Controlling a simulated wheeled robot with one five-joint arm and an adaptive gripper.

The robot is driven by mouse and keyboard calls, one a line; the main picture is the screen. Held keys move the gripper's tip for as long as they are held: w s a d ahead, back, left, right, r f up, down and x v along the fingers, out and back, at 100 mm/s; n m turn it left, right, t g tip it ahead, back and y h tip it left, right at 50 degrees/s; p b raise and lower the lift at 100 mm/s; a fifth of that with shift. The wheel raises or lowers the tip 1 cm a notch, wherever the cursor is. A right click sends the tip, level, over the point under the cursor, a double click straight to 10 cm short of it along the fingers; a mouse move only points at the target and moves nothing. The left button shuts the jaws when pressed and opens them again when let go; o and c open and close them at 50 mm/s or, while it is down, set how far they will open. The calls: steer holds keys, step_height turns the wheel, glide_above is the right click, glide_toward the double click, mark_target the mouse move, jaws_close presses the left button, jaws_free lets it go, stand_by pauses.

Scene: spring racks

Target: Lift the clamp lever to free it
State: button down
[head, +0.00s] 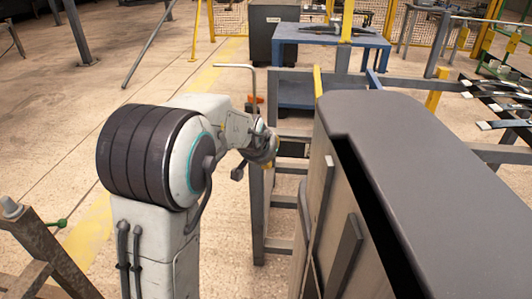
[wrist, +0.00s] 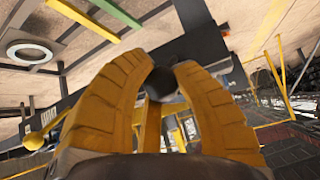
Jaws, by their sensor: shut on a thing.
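My gripper (wrist: 166,76) has two ribbed yellow fingers that curve in toward each other in the wrist view. Their tips close on a dark round knob (wrist: 167,85), which looks like the end of the clamp lever. The rest of the lever is hidden behind the fingers, so its angle cannot be told. In the head view my gripper (head: 268,160) is a small yellow shape at the end of my arm, beside the grey rack frame. The lever cannot be made out there.
A large dark grey slab-topped unit (head: 430,150) fills the right side, close to my arm. A grey metal frame (head: 257,215) stands beside the gripper. A blue table (head: 330,36) is behind. A rusty frame (head: 40,250) stands at lower left. Floor on the left is open.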

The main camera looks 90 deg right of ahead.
steer(key=shift+s+d+r, duration=0.15)
steer(key=shift+r, duration=0.2)
steer(key=c, duration=1.3)
jaws_free()
steer(key=shift+s, duration=0.1)
steer(key=shift+c, duration=0.2)
steer(key=o, duration=0.4)
steer(key=shift+f, duration=0.2)
steer(key=v, duration=1.2)
